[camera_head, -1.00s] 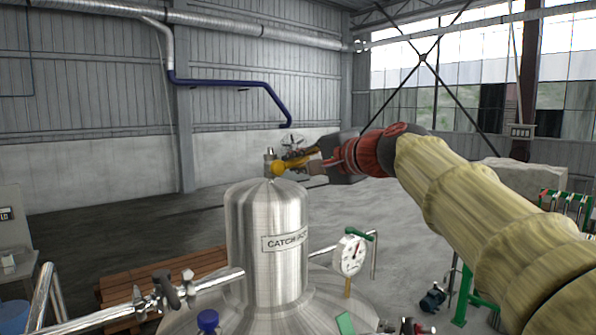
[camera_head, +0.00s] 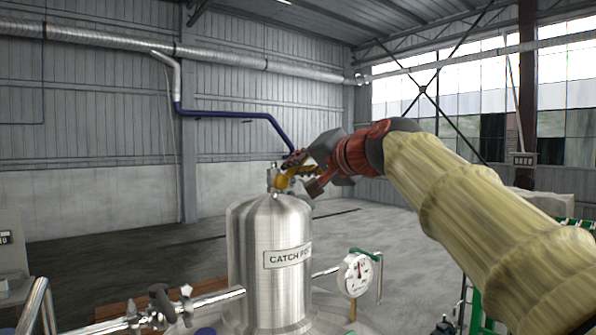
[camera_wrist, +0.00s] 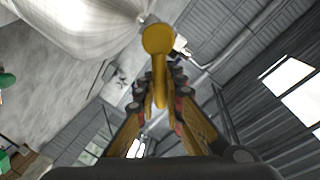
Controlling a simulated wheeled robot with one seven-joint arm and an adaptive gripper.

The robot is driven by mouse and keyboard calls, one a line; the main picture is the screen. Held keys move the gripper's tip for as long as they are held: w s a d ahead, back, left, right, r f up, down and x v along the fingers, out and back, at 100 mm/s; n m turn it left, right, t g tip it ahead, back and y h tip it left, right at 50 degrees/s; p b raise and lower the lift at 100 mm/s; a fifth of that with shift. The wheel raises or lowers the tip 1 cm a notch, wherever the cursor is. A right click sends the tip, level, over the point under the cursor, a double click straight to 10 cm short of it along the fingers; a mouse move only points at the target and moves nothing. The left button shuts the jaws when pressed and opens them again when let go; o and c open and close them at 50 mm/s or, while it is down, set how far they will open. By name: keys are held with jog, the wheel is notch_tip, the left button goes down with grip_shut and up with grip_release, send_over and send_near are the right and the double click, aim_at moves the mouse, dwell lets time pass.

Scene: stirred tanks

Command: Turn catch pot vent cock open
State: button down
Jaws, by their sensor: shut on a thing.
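The steel catch pot (camera_head: 270,235) stands upright in the head view, with a "CATCH POT" label on its side. On its top is the small vent cock (camera_head: 272,178) with a yellow lever (camera_head: 283,182). My gripper (camera_head: 298,172) reaches it from the right and is shut on this lever. In the wrist view the lever's round yellow end (camera_wrist: 158,40) sticks out past the fingers, and its narrow part lies between the fingertips (camera_wrist: 160,88). The fingers partly hide the lever in the head view. The pot's shiny body (camera_wrist: 75,22) fills the wrist view's upper left.
A pressure gauge (camera_head: 356,275) with a green-handled valve stands right of the pot. A steel pipe with valves (camera_head: 162,303) runs at lower left. A blue pipe (camera_head: 235,115) runs along the wall behind.

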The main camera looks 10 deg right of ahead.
jog(key=shift+f, duration=0.1)
jog(key=c, duration=2.2)
grip_release()
jog(key=shift+o, duration=0.2)
jog(key=v, duration=1.2)
jog(key=shift+c, duration=0.3)
